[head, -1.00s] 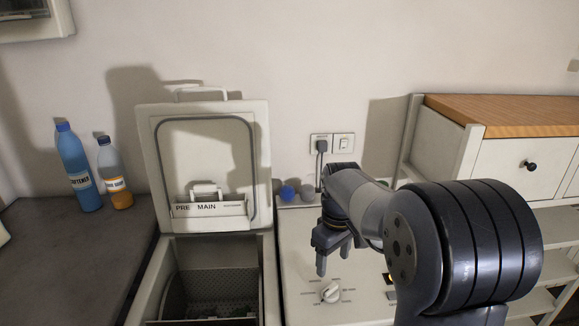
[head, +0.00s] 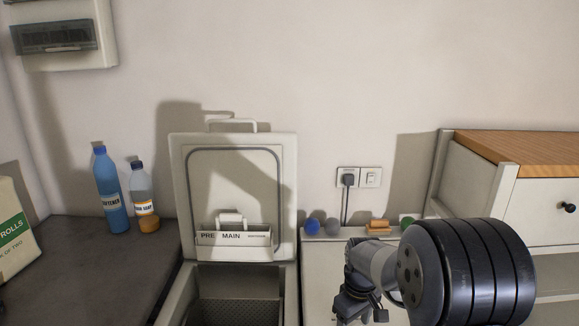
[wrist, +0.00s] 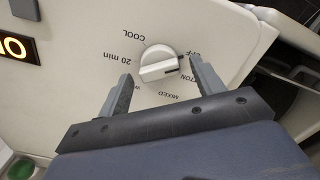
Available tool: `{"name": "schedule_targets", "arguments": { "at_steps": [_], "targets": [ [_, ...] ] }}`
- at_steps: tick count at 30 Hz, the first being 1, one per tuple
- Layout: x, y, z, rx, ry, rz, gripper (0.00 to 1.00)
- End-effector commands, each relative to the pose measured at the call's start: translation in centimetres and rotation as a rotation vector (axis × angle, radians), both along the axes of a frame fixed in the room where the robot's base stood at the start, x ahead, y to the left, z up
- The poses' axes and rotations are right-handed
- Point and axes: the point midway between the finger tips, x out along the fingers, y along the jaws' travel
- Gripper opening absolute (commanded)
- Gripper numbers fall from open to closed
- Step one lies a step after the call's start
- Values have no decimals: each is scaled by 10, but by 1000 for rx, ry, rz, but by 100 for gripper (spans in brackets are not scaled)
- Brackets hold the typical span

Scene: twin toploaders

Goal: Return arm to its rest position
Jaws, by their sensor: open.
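My gripper (wrist: 160,88) is open and empty in the wrist view, its two fingers apart. Between and beyond the fingertips in that view is a white dial (wrist: 159,65) on a machine's control panel, marked with words such as COOL and 20 min. I cannot tell how far the fingers are from the dial. In the head view my gripper (head: 359,316) is low, right of centre, over the right-hand machine top (head: 320,262), with its fingers partly cut off by the frame's bottom edge.
The left machine's lid (head: 233,170) stands open with its drum exposed. A blue softener bottle (head: 111,195) and a clear bottle (head: 144,200) stand on the dark counter (head: 80,260). Small balls and a wooden brush (head: 378,227) line the right machine's back. A wood-topped cabinet (head: 530,150) is at right.

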Motion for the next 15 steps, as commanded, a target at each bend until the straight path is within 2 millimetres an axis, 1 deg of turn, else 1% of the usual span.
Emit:
{"name": "schedule_targets", "arguments": {
  "at_steps": [5, 8, 15],
  "targets": [
    [1, 0, 9, 0, -4, 28, 64],
    [1, 0, 24, 0, -5, 27, 64],
    [1, 0, 71, 0, -5, 27, 64]
  ]
}}
